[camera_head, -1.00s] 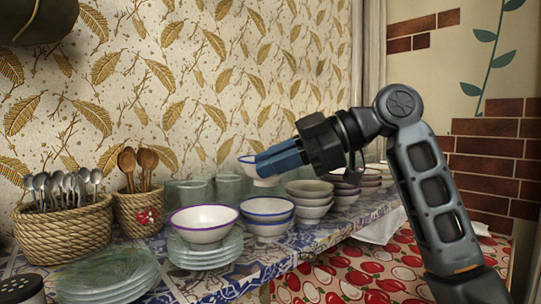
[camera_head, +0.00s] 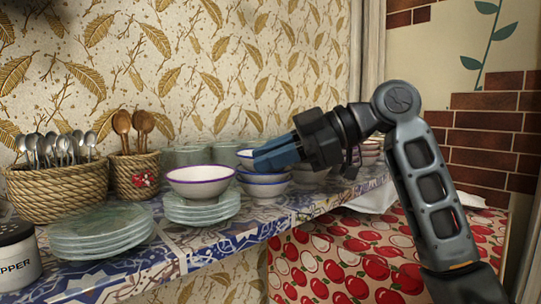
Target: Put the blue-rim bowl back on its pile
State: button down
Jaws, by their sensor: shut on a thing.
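The held white bowl with a blue rim (camera_head: 244,154) shows only in part at my gripper's fingertips; the blue fingers cover most of it. My gripper (camera_head: 270,157) reaches in from the right and is shut on this bowl. Directly below is the pile of blue-rim bowls (camera_head: 263,190) on the tiled shelf. The held bowl looks roughly level and very close over the pile; I cannot tell whether they touch.
A purple-rim bowl (camera_head: 200,182) on stacked glass plates (camera_head: 202,211) stands close left of the pile. Green glasses (camera_head: 190,155) stand behind, and other bowls (camera_head: 309,176) stand to the right, partly behind my gripper. Spoon baskets (camera_head: 55,189) are at left.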

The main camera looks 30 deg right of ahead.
jog(key=shift+f, duration=0.35)
jog(key=c, duration=1.1)
grip_release()
jog(key=shift+a+f, duration=0.1)
jog(key=v, duration=0.8)
jog(key=shift+r+b, duration=0.4)
jog(key=shift+w, duration=0.15)
